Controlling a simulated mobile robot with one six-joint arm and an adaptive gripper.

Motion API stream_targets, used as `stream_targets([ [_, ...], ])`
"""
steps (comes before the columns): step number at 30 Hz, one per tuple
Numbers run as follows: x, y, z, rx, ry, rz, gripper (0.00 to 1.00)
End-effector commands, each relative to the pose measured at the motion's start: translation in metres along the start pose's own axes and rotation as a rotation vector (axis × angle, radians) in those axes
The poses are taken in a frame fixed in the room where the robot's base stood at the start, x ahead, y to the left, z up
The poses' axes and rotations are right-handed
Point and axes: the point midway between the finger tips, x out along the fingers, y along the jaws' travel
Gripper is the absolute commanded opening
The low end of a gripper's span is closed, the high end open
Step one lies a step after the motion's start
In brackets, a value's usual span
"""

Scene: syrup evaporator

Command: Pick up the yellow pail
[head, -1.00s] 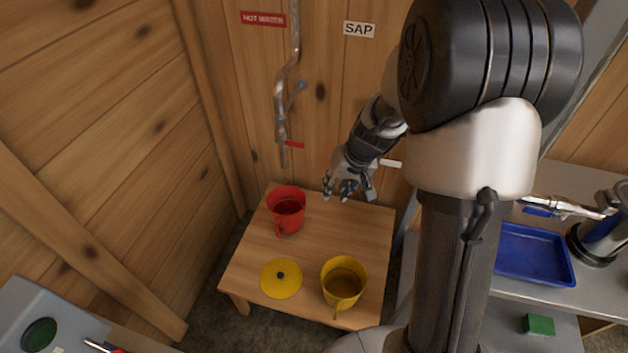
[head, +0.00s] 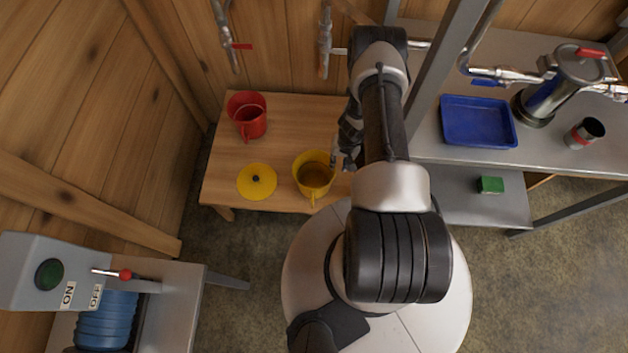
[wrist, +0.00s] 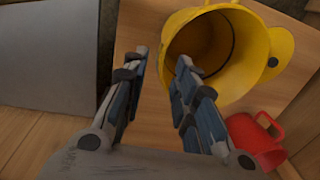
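The yellow pail (head: 314,179) stands upright on the small wooden table, near its front right edge. In the wrist view the pail (wrist: 252,78) shows its open mouth just beyond my fingers. My gripper (head: 340,162) is at the pail's right side in the head view, partly hidden by my arm. In the wrist view my gripper (wrist: 163,72) is open, with a clear gap between the fingers. The right finger's tip appears close to the pail's rim; I cannot tell whether they touch. Nothing is held.
A yellow lid (head: 257,182) lies left of the pail. A red pail (head: 250,122) stands at the table's back left. A grey bench to the right holds a blue tray (head: 478,121) and a metal cylinder (head: 553,92). A green block (head: 490,185) sits on the lower shelf.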

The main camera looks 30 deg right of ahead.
Motion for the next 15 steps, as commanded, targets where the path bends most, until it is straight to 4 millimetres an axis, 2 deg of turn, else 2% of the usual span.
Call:
stream_targets([
  [1, 0.017, 0.000, 0.001, -0.002, -0.002, 0.000, 0.26],
  [9, 0.075, -0.001, 0.001, -0.001, -0.001, 0.000, 0.26],
  [15, 0.095, -0.001, 0.000, -0.002, -0.001, -0.001, 0.26],
])
